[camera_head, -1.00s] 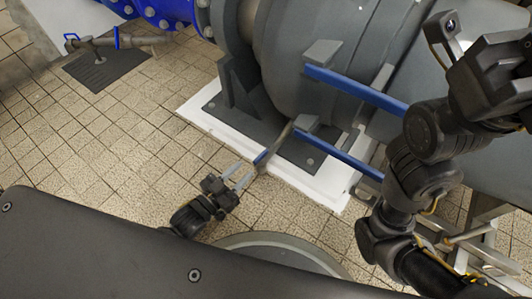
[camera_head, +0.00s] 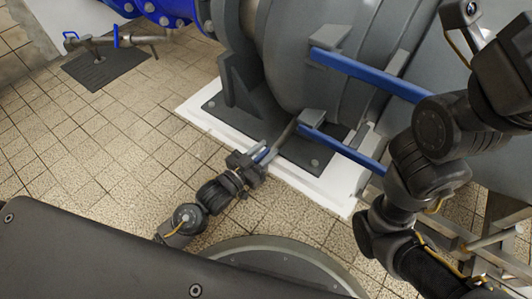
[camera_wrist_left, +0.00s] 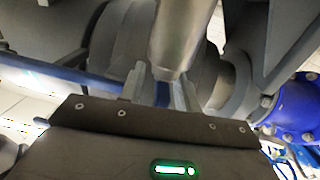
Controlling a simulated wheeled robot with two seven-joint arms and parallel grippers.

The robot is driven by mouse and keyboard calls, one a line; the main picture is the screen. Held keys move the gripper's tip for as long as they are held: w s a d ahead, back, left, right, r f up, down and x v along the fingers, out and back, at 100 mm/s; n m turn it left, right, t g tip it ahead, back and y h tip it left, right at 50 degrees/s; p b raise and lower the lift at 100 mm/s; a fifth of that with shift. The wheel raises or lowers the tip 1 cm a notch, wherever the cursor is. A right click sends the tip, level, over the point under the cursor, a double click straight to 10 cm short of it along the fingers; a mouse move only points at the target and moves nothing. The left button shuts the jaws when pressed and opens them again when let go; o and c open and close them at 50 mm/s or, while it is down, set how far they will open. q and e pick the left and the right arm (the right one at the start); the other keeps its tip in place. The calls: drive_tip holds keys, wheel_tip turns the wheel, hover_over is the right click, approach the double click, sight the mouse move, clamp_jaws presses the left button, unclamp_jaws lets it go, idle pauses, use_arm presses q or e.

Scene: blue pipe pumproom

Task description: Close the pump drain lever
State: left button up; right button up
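The pump drain lever (camera_head: 261,155) is a short blue handle at the end of a grey metal drain pipe (camera_head: 285,135), low beside the pump. My left gripper (camera_head: 262,158) is at the lever, its fingers on either side of it. In the left wrist view the two grey fingers (camera_wrist_left: 160,88) stand apart, with a strip of blue between them below the metal pipe end (camera_wrist_left: 178,38). I cannot tell whether they touch the lever.
The grey pump body (camera_head: 300,60) stands on a white plinth (camera_head: 335,188). Blue bars (camera_head: 345,150) jut from it close to my right arm. Another pipe with blue handles (camera_head: 100,42) is over a dark floor plate (camera_head: 105,70).

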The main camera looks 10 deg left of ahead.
use_arm(q)
drive_tip(key=shift+w+d, duration=0.2)
drive_tip(key=shift+w, duration=0.15)
drive_tip(key=shift+c, duration=0.3)
clamp_jaws()
